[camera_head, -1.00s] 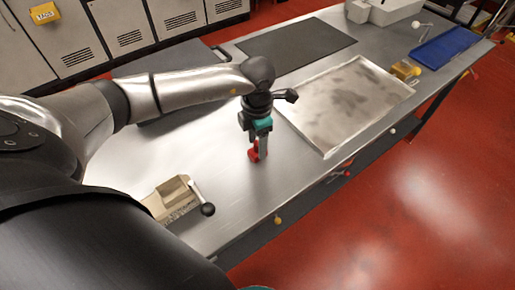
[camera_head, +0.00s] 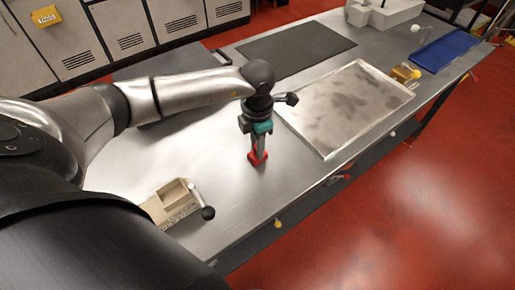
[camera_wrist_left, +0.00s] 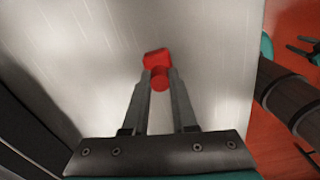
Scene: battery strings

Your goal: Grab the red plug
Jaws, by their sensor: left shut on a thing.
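My left gripper (camera_head: 258,152) points down over the bare metal tabletop, left of the shallow metal tray. It is shut on the red plug (camera_head: 257,159). In the left wrist view the red plug (camera_wrist_left: 158,60) sits between the tips of the left gripper (camera_wrist_left: 160,78), and its red end shows past them. The fingers hide part of its sides. Two dark, spread prongs with a teal part, which look like my right gripper (camera_wrist_left: 300,47), show small at the right edge of the wrist view, empty and clear of the table.
The shallow metal tray (camera_head: 316,143) lies right of the gripper. A beige box (camera_head: 155,208) sits at the table's near left. A dark mat (camera_head: 297,49), a blue tray (camera_head: 440,52) and a yellow item (camera_head: 404,74) lie farther back. Bare tabletop surrounds the plug.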

